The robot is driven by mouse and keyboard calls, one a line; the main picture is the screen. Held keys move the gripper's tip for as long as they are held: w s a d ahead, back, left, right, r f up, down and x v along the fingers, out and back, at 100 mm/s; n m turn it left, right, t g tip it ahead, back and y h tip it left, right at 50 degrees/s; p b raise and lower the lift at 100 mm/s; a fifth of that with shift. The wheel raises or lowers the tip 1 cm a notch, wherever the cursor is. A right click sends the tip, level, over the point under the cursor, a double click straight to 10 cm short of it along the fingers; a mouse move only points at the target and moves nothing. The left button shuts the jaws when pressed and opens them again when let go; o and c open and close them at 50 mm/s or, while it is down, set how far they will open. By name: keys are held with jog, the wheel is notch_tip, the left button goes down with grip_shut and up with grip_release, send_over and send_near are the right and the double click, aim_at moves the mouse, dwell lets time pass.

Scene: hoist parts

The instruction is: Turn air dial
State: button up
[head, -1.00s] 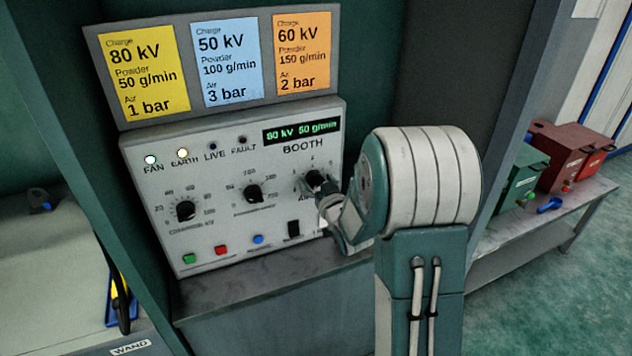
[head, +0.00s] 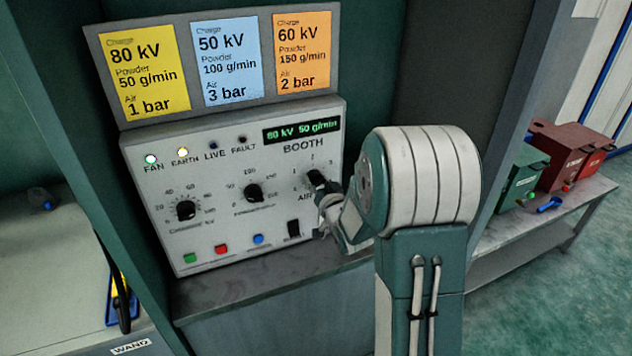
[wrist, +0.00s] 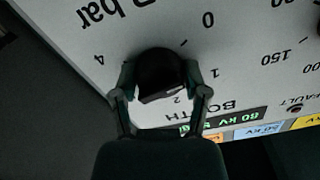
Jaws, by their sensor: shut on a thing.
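The air dial (head: 315,178) is a black knob at the right of the white booth panel (head: 215,225). In the wrist view the air dial (wrist: 160,73) sits between the two fingers of my gripper (wrist: 162,85), among the marks 0, 1, 2 and 4. My gripper (head: 328,196) is shut on the dial, with a finger on either side. The exact mark the pointer shows is hard to tell. My arm hides part of the panel to the right of the dial.
Two more black dials, the left one (head: 186,210) and the middle one (head: 254,192), are on the panel. The green display (head: 301,130) reads 80 kV 50 g/min. Yellow (head: 145,75), blue (head: 227,62) and orange (head: 303,55) cards hang above. A ledge (head: 250,285) runs below.

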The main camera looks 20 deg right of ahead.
jog(key=m, duration=0.4)
jog(key=shift+r+m, duration=0.1)
jog(key=shift+m, duration=1.9)
jog(key=o, duration=1.2)
jog(key=shift+w+d, duration=0.1)
jog(key=shift+d, duration=0.05)
jog(key=shift+c, duration=0.2)
jog(key=s, duration=1.2)
jog(key=shift+a, duration=0.25)
jog(key=shift+w, duration=0.1)
